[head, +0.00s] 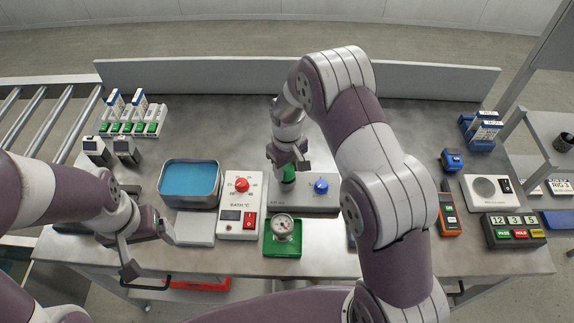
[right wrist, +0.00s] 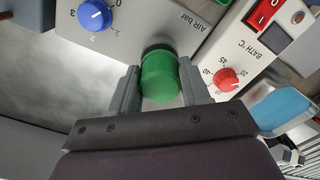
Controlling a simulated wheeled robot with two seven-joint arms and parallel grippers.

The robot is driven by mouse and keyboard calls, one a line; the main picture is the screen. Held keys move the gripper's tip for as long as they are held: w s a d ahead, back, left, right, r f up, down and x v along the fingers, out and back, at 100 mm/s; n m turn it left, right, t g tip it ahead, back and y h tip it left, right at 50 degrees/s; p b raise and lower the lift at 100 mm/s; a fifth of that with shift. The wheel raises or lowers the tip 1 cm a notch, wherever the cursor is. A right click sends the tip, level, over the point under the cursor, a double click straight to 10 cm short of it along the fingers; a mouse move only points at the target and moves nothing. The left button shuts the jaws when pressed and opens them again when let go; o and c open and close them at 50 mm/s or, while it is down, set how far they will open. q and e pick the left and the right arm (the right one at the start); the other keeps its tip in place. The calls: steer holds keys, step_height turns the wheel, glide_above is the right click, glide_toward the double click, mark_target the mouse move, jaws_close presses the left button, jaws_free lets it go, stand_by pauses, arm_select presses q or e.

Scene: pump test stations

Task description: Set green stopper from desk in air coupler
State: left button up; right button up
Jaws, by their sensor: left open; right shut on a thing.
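The green stopper (head: 289,174) is between the fingers of my right gripper (head: 288,166), over the left part of the grey air unit (head: 318,203). In the right wrist view the stopper (right wrist: 160,78) is gripped between both fingers, and its far end meets a dark round ring, the air coupler (right wrist: 157,48), on the unit's face. How deep it sits in the ring cannot be told. A blue knob (head: 321,186) is beside it on the unit. My left gripper (head: 150,250) is open and empty near the desk's front left edge.
The bath controller (head: 240,210) with a red knob stands left of the air unit. A water tray (head: 190,183) is further left. A gauge on a green base (head: 283,240) stands in front. A meter, timer and small devices are at right.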

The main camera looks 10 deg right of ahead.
steer(key=shift+s+r, duration=0.1)
stand_by(0.3)
steer(key=shift+f+b, duration=0.3)
steer(key=shift+f, duration=0.3)
steer(key=o, duration=1.1)
step_height(320, 180, up, 13)
steer(key=b, duration=0.2)
steer(key=s+d+m, duration=0.1)
steer(key=s, duration=0.5)
steer(key=s+d+m+t, duration=0.1)
steer(key=s+d, duration=0.1)
steer(key=s, duration=0.4)
steer(key=s+d+m, duration=0.1)
steer(key=s+m, duration=0.1)
steer(key=s, duration=0.5)
steer(key=shift+d+f, duration=0.15)
steer(key=shift+f, duration=0.25)
